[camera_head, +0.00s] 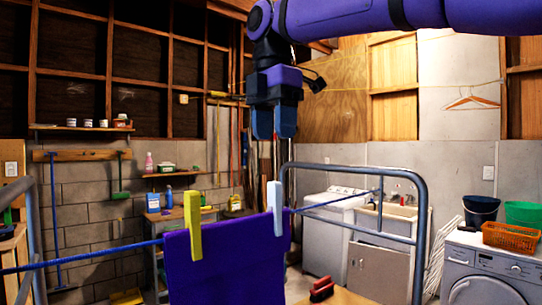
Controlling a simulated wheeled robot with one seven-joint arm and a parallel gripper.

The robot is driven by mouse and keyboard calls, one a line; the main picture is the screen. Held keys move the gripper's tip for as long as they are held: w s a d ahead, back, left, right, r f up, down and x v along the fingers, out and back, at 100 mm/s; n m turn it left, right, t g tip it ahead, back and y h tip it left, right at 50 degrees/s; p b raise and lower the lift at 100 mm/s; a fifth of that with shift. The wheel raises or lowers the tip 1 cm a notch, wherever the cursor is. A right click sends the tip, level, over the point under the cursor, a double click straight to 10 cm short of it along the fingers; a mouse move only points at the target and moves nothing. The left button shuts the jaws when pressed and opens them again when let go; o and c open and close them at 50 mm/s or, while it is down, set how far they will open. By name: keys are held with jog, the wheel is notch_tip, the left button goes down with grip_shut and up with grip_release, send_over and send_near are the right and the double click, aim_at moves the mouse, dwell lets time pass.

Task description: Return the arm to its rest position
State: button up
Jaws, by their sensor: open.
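My gripper (273,123) hangs at the upper middle of the view, below my purple arm, which crosses the top right. Its two blue fingers point down with a narrow gap between them, and nothing shows in the gap. Below it, a purple cloth (232,262) hangs over a blue line (100,255). A yellow clothespin (193,225) and a pale blue-white clothespin (275,208) sit on the cloth's top edge at the line. The gripper appears above the pale clothespin, apart from it.
A grey metal rack frame (421,230) stands right of the cloth. A red and black object (322,290) lies on a wooden surface (345,298) at the bottom. A washer (490,270) bearing an orange basket (511,237) is at right. Wall shelves are behind.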

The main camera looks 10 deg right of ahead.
jog(key=shift+d+r, duration=0.1)
jog(key=s+d+f+m+t, duration=0.2)
jog(key=s+d+f+m, duration=0.25)
jog(key=d+m, duration=0.3)
jog(key=s+d+f+m+t, duration=0.1)
jog(key=s+d+f+m, duration=0.4)
jog(key=d, duration=0.3)
jog(key=s+d+f+m+t, duration=0.1)
jog(key=s+d+f+m, duration=0.3)
jog(key=f+m, duration=0.2)
jog(key=s+d+f+m+t, duration=0.1)
jog(key=s+d+f+m, duration=0.4)
jog(key=f, duration=0.3)
jog(key=shift+f+m, duration=0.35)
jog(key=shift+m, duration=0.3)
